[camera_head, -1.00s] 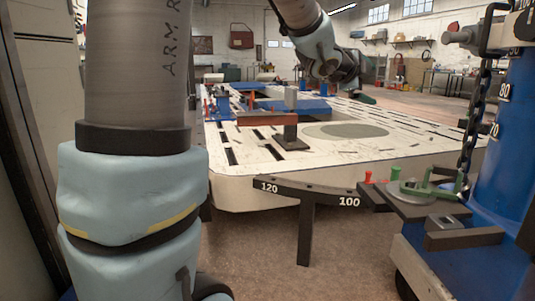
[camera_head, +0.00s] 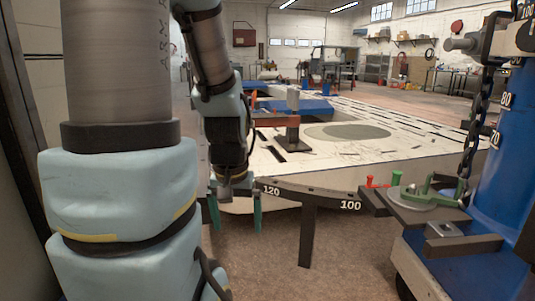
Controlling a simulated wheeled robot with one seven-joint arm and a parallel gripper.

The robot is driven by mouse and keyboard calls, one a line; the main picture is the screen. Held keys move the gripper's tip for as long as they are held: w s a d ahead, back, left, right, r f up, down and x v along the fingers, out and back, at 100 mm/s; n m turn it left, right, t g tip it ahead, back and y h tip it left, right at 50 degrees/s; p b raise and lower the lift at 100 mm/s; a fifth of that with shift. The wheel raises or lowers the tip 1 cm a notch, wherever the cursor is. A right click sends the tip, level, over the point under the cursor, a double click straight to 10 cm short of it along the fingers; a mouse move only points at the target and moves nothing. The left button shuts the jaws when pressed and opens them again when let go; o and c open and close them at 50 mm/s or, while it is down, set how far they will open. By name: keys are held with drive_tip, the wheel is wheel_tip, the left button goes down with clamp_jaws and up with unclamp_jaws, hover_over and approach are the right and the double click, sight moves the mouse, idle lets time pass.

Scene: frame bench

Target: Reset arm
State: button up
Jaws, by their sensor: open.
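My gripper (camera_head: 236,218) hangs at the end of my arm in the head view, left of centre, pointing down. Its two teal fingers are spread apart with nothing between them. It is in front of the near left edge of the large pale bench (camera_head: 330,172), beside the dark strip marked 120. My arm's forearm comes down from the top, close to the right of my thick upper column.
A blue post (camera_head: 495,170) with a chain and a shelf of green and red parts stands at right. Bare floor (camera_head: 270,265) lies below my gripper.

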wheel_tip(320, 180, up, 34)
drive_tip(key=p, duration=3.2)
drive_tip(key=shift+f, duration=0.2)
drive_tip(key=shift+w, duration=0.1)
